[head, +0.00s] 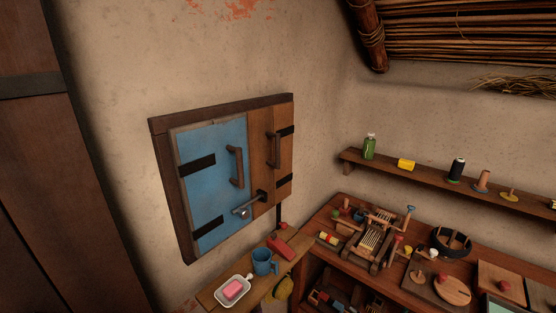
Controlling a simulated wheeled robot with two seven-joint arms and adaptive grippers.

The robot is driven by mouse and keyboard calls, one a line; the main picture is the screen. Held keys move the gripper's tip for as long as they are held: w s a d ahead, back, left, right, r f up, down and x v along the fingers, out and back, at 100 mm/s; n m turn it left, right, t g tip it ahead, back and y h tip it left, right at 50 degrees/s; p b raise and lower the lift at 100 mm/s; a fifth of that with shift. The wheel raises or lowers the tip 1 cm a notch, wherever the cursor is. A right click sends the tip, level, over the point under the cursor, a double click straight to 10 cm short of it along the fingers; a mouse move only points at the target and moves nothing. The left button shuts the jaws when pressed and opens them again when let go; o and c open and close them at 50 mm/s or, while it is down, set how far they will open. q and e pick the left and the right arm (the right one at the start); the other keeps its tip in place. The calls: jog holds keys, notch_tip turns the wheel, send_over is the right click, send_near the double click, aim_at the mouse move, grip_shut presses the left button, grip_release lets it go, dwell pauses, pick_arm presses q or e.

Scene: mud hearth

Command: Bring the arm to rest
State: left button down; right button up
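Neither of my arms nor their grippers shows in the head view. On the wall is a wooden-framed cabinet (159,170) with a blue door (205,170) at left and a brown door (264,160) at right. Both doors have wooden handles and look shut. A dark metal latch with a pale knob (243,212) sits low near the line between the doors.
A low wooden ledge (209,299) holds a white dish (222,297) with a pink block, a blue mug (262,262) and a red object (281,248). At right, a cluttered workbench (325,222) stands below a shelf (430,182) with bottles and spools.

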jog(key=s+d+f+m+g+h, duration=0.1)
jog(key=s+f+m+g+h, duration=0.15)
jog(key=s+f, duration=0.8)
jog(key=s+f+m+g+h, duration=0.25)
jog(key=s+f, duration=0.55)
jog(key=s, duration=0.5)
jog(key=s+a+f+m+g, duration=0.1)
jog(key=s+f+g, duration=0.1)
jog(key=s, duration=0.7)
jog(key=s+a+f+m+g, duration=0.1)
jog(key=s+f, duration=0.3)
jog(key=s, duration=0.6)
jog(key=s+a+f+m+g, duration=0.1)
jog(key=s+f+m+g, duration=0.1)
jog(key=s, duration=0.8)
jog(key=shift+a+f+g, duration=0.3)
jog(key=shift+f+g, duration=0.15)
jog(key=shift+g, duration=0.25)
jog(key=shift+s, duration=0.2)
